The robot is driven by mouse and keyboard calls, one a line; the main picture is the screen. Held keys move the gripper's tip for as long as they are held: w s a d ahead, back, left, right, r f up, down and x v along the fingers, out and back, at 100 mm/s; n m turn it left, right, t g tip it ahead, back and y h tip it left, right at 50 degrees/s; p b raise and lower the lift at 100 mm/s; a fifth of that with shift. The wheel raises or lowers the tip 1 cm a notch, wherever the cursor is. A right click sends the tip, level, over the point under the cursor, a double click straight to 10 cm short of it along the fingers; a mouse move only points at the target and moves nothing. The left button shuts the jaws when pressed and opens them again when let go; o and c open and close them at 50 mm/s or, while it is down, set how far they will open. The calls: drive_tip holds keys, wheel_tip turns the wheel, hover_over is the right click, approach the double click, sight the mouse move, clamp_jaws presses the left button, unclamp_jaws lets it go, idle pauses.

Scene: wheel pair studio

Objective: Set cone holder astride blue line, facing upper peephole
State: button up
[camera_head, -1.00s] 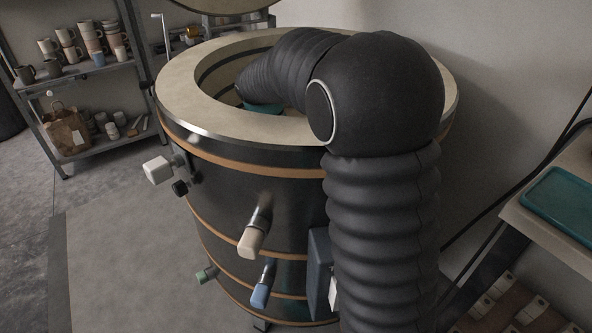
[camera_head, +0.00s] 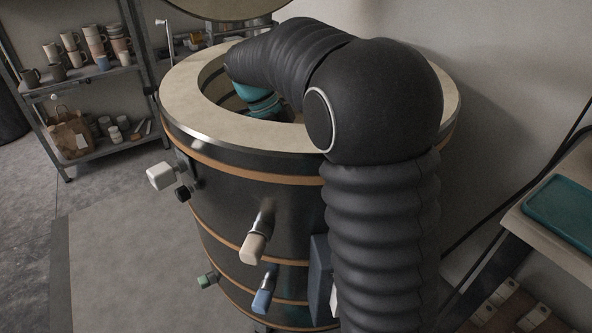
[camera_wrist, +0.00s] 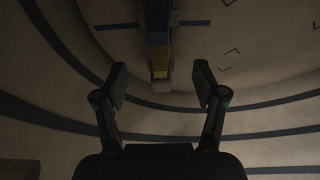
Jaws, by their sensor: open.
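In the wrist view a narrow piece, likely the cone holder (camera_wrist: 159,58), stands at the top middle, with dark, yellow and pale parts. Short blue line segments (camera_wrist: 195,23) show on both sides of it, so it appears to lie across the blue line; its contact with the floor is unclear. My gripper (camera_wrist: 160,84) is open, its fingers apart and below the holder in the picture, with nothing held. In the head view the gripper is hidden inside the round kiln (camera_head: 270,150). I cannot tell which opening is the upper peephole.
Dark curved bands (camera_wrist: 60,122) cross the pale kiln interior. A shelf with mugs (camera_head: 90,50) stands left; a teal tray (camera_head: 565,210) is at right.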

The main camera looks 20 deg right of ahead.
drive_tip(key=v, duration=0.6)
idle(1.3)
